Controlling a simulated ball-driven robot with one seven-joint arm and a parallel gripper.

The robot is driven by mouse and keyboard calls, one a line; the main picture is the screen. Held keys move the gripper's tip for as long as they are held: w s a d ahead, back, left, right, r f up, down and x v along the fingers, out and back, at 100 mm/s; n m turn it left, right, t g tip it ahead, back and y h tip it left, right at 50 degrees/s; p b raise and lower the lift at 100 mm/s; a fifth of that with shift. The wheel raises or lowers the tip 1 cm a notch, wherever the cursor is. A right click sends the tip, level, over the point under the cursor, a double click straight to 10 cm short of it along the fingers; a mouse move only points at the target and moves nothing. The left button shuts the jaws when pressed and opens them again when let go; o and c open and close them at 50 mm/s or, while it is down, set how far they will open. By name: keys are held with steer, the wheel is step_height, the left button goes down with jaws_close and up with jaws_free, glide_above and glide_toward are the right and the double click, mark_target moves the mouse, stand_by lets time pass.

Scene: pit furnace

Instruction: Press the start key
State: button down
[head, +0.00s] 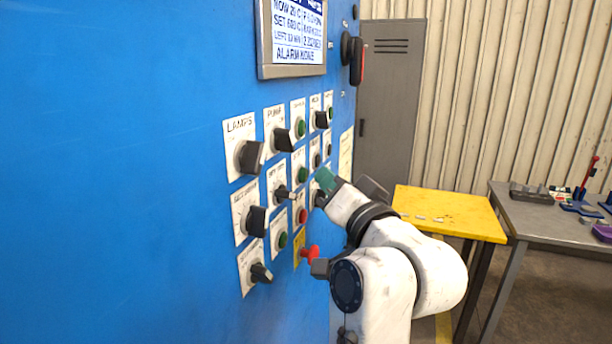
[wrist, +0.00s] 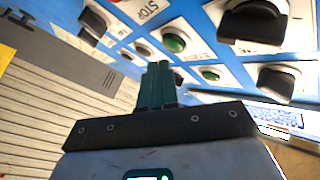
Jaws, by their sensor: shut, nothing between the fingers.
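The blue control panel (head: 150,170) carries rows of keys and knobs on white label plates. Green keys show at the upper right (head: 302,129), in the middle (head: 303,174) and lower down (head: 283,240); a red key (head: 302,216) sits among them. I cannot read which one is labelled start. My gripper (head: 326,179) is shut and empty, its teal fingers in front of the panel's right-hand columns. In the wrist view, the shut fingers (wrist: 159,72) point towards the panel, near a green key (wrist: 174,43) and a smaller-looking green key (wrist: 210,75). Contact cannot be told.
A red mushroom knob (head: 310,254) on a yellow plate sticks out below my gripper. Black knobs (head: 250,156) protrude on the left. A display (head: 297,32) is above. A yellow table (head: 450,212) and a grey bench (head: 540,215) with tools stand to the right.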

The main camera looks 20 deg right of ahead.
steer(key=shift+a, duration=0.1)
steer(key=shift+w+a, duration=0.2)
steer(key=shift+a, duration=0.05)
steer(key=shift+w+a, duration=0.25)
steer(key=shift+a, duration=0.1)
stand_by(1.0)
steer(key=shift+s+d, duration=0.45)
steer(key=shift+d, duration=0.2)
steer(key=shift+d, duration=0.1)
steer(key=s+d, duration=0.1)
steer(key=d, duration=0.1)
steer(key=s+d+p, duration=0.1)
steer(key=s+d, duration=0.1)
stand_by(0.5)
stand_by(0.5)
